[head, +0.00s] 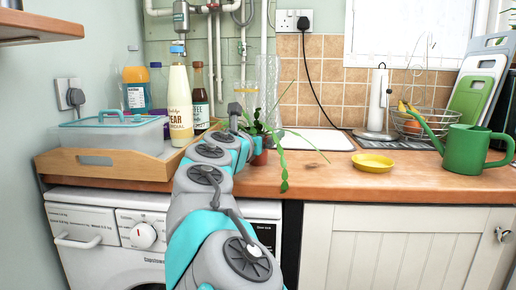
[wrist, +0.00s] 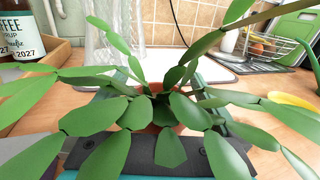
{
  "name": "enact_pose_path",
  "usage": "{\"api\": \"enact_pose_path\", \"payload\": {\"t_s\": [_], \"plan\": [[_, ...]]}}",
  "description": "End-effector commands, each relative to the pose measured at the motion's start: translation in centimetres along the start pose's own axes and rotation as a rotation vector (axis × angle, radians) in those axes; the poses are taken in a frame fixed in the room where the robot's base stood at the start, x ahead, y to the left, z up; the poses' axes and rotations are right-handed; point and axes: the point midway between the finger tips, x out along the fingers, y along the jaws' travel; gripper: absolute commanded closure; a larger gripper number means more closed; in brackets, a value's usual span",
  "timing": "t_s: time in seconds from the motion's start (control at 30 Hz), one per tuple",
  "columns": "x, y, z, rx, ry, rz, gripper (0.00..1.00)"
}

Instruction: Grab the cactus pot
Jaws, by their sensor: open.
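The cactus pot (head: 260,158) is a small terracotta pot on the wooden counter, partly hidden behind my arm in the head view. Its green, jointed cactus stems spread over the rim and hang past the counter edge. In the wrist view the pot (wrist: 162,114) is in the middle, mostly covered by flat green segments. My gripper (wrist: 165,92) is open, with a teal finger on each side of the pot. The leaves hide much of the fingers, so I cannot tell whether they touch the pot.
A wooden tray (head: 95,170) with a clear lidded box and several bottles stand left. A clear vase (head: 267,85) is behind the cactus. A yellow dish (head: 373,163), green watering can (head: 466,150) and wire fruit basket (head: 420,122) are right. A white sink area (head: 318,139) lies behind.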

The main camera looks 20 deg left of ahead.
Motion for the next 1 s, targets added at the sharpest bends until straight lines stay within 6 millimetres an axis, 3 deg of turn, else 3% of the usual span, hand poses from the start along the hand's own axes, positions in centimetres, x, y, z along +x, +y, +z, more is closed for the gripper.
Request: {"api": "enact_pose_path", "payload": {"t_s": [0.1,1.0], "plan": [[-0.01,-0.01,0.0,0.0,0.0,0.0,0.01],[-0.02,-0.04,-0.01,0.001,0.0,-0.001,1.0]]}}
